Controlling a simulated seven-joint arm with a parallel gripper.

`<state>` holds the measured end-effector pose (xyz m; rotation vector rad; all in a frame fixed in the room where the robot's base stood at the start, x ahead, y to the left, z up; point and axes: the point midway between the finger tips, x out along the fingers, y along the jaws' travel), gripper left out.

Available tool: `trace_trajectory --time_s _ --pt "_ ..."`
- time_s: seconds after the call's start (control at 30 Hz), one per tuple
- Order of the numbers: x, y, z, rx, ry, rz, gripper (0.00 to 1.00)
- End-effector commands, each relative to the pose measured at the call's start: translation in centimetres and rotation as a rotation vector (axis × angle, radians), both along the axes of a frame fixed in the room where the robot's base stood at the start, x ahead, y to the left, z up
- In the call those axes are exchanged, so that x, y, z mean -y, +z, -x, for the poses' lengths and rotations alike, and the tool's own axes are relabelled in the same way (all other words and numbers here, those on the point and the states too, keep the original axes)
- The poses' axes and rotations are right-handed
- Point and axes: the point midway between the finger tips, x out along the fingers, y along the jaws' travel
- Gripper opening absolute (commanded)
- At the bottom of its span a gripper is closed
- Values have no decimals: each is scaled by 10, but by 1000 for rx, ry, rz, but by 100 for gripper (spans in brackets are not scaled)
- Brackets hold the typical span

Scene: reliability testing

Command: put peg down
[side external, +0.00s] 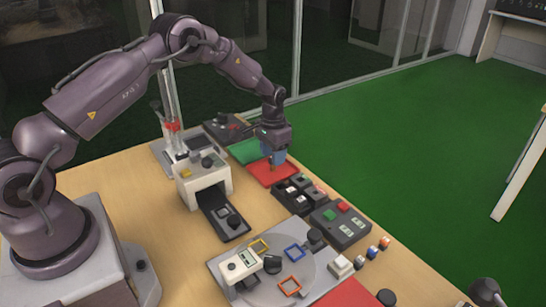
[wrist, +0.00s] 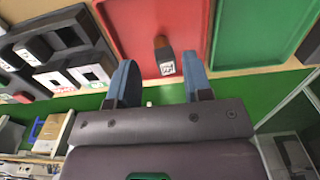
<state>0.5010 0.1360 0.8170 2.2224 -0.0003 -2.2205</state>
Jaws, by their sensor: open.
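In the wrist view the peg (wrist: 165,60), a small block with a brown side and a dark end marked in white, is on the red tray (wrist: 135,30). My gripper (wrist: 160,68) is open, with its two blue fingers apart on either side of the peg and a gap showing to each. In the side view my gripper (side external: 277,157) points down over the red tray (side external: 275,176). I cannot make out the peg clearly there, close to the fingers.
A green tray (wrist: 262,30) lies beside the red one. A black block holder (side external: 292,196) and a grey button box (side external: 340,225) stand near the red tray. A white machine (side external: 203,178) stands to the left. Bare wood shows on the table's left.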

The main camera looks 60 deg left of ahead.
Motion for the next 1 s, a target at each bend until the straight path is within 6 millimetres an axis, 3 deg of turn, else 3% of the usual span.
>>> trace_trajectory --time_s 0.4,0.8,0.87,1.0 --pt "0 87 0 2 0 -1 46" --pt "3 116 1 8 -1 -2 46" --pt "7 130 4 22 -2 -6 46" --pt "28 187 24 81 -3 -18 46"
